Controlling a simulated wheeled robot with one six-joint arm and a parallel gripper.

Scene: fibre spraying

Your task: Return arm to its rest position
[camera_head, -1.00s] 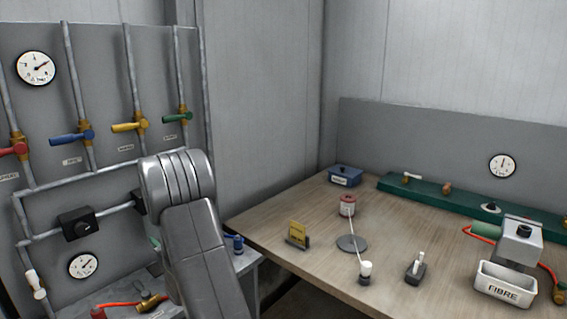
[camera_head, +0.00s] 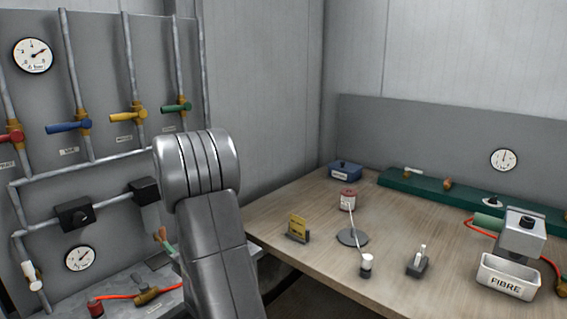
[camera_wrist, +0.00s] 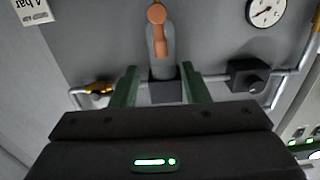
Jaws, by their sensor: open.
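My arm stands in the lower middle-left of the head view, in front of the pipe panel (camera_head: 110,185). My gripper (camera_wrist: 160,76) shows in the wrist view, with its two green fingers apart and nothing held. Beyond and between the fingers, a valve with an orange handle (camera_wrist: 157,14) stands out from the grey panel. It looks apart from the fingers, though the distance is hard to judge. In the head view my arm hides most of the gripper.
The panel carries red, blue (camera_head: 68,128), yellow (camera_head: 128,114) and green (camera_head: 176,108) valve handles and gauges (camera_head: 33,55). Clear air lies above the table.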

